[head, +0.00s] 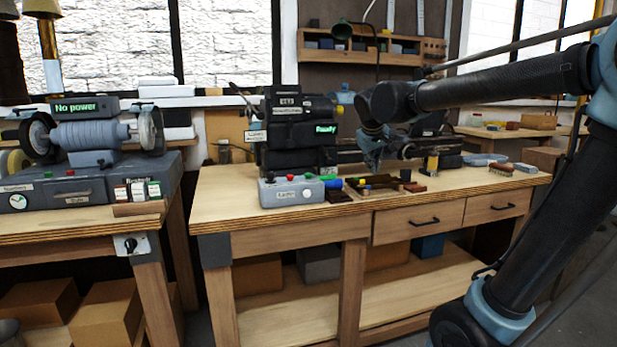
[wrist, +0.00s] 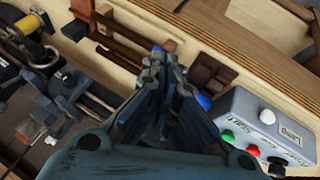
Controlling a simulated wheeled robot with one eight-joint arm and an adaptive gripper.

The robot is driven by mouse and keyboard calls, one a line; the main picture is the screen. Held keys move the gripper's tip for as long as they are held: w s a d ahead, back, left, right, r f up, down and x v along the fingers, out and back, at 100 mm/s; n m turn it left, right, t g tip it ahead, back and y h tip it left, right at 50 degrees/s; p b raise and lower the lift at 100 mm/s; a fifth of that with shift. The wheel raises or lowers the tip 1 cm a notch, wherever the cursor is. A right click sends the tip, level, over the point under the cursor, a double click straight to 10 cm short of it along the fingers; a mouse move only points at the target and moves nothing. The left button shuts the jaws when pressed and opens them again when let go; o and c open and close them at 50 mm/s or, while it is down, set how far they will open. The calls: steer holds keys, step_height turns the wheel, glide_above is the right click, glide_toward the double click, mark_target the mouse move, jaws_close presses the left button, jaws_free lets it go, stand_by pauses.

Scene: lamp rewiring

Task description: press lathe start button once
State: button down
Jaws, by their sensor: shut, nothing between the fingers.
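The lathe (head: 290,130) stands on the right-hand workbench, with a green display that seems to read "Ready". Its grey button box (head: 290,194) sits at the bench's front left, with small coloured buttons on top. In the wrist view the box (wrist: 240,110) is at the lower right. It shows a green button (wrist: 227,136), a red button (wrist: 253,150) and a white round button (wrist: 267,116); the lettering is upside down and hard to read. My gripper (head: 372,164) is shut and empty, above the bench to the right of the box. It also shows in the wrist view (wrist: 168,68), apart from the buttons.
A blue item (wrist: 203,101) and dark brown blocks (wrist: 213,75) lie beside the box. Several tools and brushes lie along the bench (head: 245,222). A left bench carries a grinder (head: 90,134) with a "No power" display.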

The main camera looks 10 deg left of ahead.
steer(key=w+a+r+n+t+y, duration=0.1)
steer(key=w+a+r, duration=0.1)
steer(key=a, duration=0.5)
steer(key=w+a+r+n, duration=0.1)
steer(key=a+r, duration=0.2)
steer(key=a, duration=0.4)
step_height(320, 180, up, 2)
steer(key=n+t+y, duration=0.1)
steer(key=n, duration=0.1)
glide_above(306, 174)
steer(key=shift+w+a+r, duration=0.1)
steer(key=shift+w+r, duration=0.05)
steer(key=shift+w, duration=0.05)
steer(key=shift+f, duration=4.4)
steer(key=shift+f, duration=0.15)
steer(key=shift+s+f, duration=0.1)
steer(key=shift+f, duration=0.1)
